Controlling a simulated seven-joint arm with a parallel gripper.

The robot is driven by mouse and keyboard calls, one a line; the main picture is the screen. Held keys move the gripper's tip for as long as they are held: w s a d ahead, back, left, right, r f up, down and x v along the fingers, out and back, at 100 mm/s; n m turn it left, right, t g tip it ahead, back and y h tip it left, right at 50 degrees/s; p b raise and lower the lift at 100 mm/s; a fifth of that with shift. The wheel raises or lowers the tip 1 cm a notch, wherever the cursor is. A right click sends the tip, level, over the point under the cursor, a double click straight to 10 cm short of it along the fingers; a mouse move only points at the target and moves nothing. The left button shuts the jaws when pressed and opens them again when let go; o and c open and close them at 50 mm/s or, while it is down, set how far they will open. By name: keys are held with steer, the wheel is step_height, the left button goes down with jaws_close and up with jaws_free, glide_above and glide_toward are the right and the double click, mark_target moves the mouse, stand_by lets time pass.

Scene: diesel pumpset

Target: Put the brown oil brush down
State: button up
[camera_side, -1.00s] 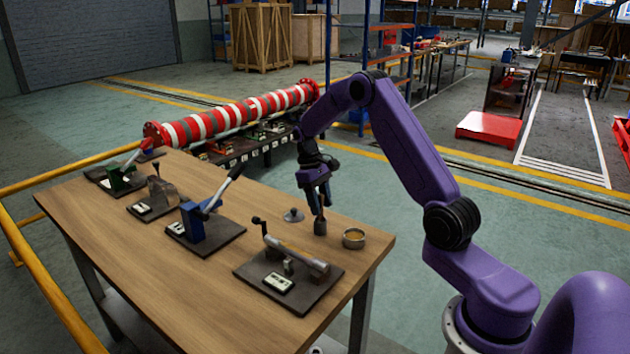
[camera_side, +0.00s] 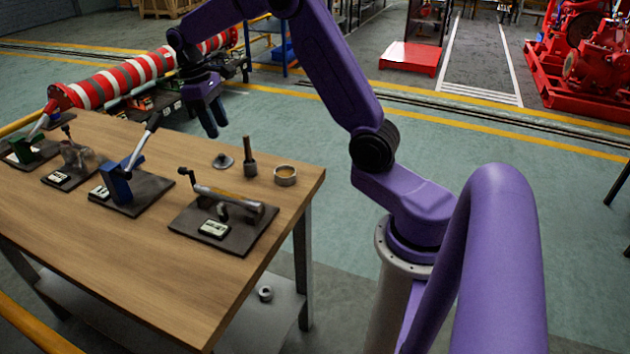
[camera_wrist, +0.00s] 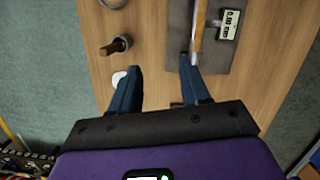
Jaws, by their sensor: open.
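The oil brush (camera_side: 250,160) stands upright on the wooden table, with a brown-grey handle up and a dark head down. It also shows in the wrist view (camera_wrist: 122,44), left of my fingers. My gripper (camera_side: 214,118) is open and empty. It is above the table, up and to the left of the brush in the side view, and apart from it. Both blue fingers show in the wrist view (camera_wrist: 160,78) with a wide gap between them.
A small round tin (camera_side: 286,179) with amber contents stands right of the brush. A grey knobbed lid (camera_side: 223,162) lies to its left. A dark plate with a roller device and a display (camera_side: 222,222) is in front. Other fixtures, including a blue one (camera_side: 117,185), stand further left.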

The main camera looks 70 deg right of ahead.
steer(key=s+a+r+n+t, duration=0.2)
steer(key=s+a+n, duration=0.3)
steer(key=s+a, duration=0.9)
steer(key=s+f+n, duration=0.1)
steer(key=s+n, duration=0.1)
steer(key=s, duration=0.7)
steer(key=s+f+n+y, duration=0.1)
steer(key=s+f+n, duration=0.1)
steer(key=s, duration=0.8)
steer(key=shift+s+n+t, duration=0.25)
steer(key=shift+n+t, duration=0.05)
steer(key=shift+n, duration=0.3)
